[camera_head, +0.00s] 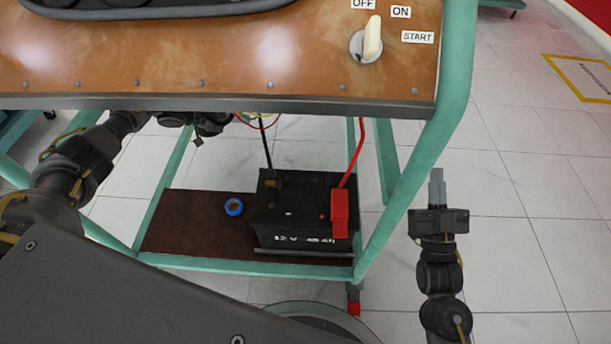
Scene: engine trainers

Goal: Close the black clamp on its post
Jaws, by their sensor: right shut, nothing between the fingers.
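The black battery (300,215) stands on the lower shelf of the trainer frame. A black cable (265,150) comes down to its back left corner. The black clamp (271,182) seems to be the small dark shape there; whether it is around its post or open, I cannot tell. The red clamp (339,213) sits at the battery's right front on a red cable. My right gripper (437,184) is shut and empty, pointing up, right of the frame and apart from the battery. My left gripper (198,136) is under the panel edge, left of the black cable; its fingers are unclear.
The brown panel (230,75) with a key switch (370,42) overhangs the battery. A green frame leg (408,200) stands between the battery and my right gripper. A blue ring (234,207) lies on the shelf (185,225) left of the battery. The floor at right is clear.

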